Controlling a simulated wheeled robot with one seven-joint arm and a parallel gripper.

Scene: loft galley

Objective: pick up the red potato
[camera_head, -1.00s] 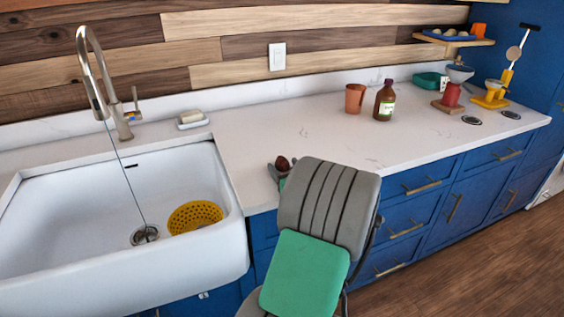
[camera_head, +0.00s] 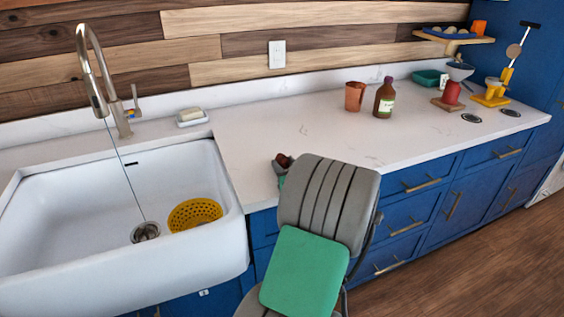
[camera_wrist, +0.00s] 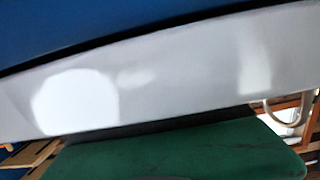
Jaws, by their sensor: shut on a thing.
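The red potato (camera_head: 285,159) shows as a small dark reddish-brown shape at the counter's front edge in the head view, just right of the sink. My gripper (camera_head: 280,163) is shut on it. My arm's grey and green links stand in front and hide much of the gripper. I cannot tell whether the potato touches the counter. The potato does not show in the wrist view, which has a pale band, blue above and a dark green surface below.
The white sink (camera_head: 75,225) holds a yellow colander (camera_head: 195,214). A soap dish (camera_head: 192,121) sits by the faucet (camera_head: 92,80). A copper cup (camera_head: 355,96) and brown bottle (camera_head: 384,98) stand farther back on the counter (camera_head: 270,130). The middle counter is clear.

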